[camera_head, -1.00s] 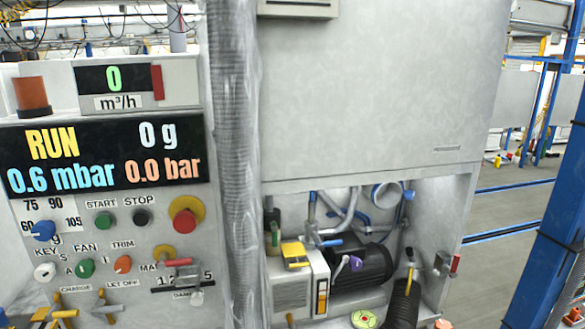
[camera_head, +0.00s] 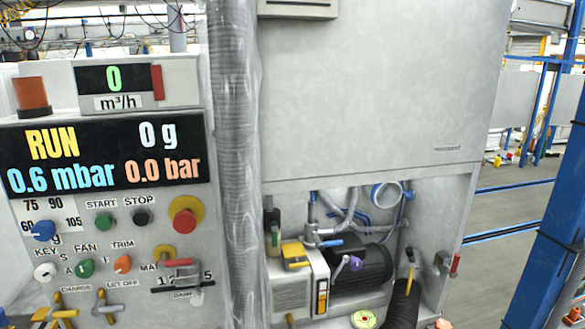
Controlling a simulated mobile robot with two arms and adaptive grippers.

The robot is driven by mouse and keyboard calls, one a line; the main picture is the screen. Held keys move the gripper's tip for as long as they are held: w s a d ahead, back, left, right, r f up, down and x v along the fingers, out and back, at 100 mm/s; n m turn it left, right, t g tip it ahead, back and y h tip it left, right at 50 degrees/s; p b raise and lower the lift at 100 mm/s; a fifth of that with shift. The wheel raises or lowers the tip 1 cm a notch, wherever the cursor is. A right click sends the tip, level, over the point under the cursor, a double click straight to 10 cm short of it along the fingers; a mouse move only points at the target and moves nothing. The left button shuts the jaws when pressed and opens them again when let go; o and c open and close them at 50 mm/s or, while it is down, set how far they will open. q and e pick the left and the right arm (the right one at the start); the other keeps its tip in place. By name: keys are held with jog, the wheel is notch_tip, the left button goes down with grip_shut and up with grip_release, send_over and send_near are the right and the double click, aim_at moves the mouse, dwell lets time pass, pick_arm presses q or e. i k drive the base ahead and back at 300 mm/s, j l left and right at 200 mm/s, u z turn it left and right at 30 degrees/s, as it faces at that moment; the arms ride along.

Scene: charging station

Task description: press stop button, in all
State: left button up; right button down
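The control panel (camera_head: 85,215) stands at the left of the head view. Its black STOP button (camera_head: 141,217) sits under the STOP label, just right of the green START button (camera_head: 106,220). A large red mushroom button (camera_head: 184,219) on a yellow base sits further right. The display (camera_head: 100,158) reads RUN, 0 g, 0.6 mbar and 0.0 bar. Neither of my grippers is in view, and nothing touches the STOP button.
A grey ribbed hose (camera_head: 235,150) runs vertically right of the panel. Knobs and levers, such as the red-handled lever (camera_head: 176,263), stick out below the buttons. A blue post (camera_head: 555,215) stands at the right. An open bay (camera_head: 350,250) holds a motor and hoses.

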aim_at(141, 218)
jog(key=k+j+u, duration=0.3)
jog(key=u, duration=0.2)
jog(key=k+j+u, duration=0.3)
jog(key=u, duration=0.15)
jog(key=k+j+u, duration=0.15)
jog(key=j+u, duration=0.35)
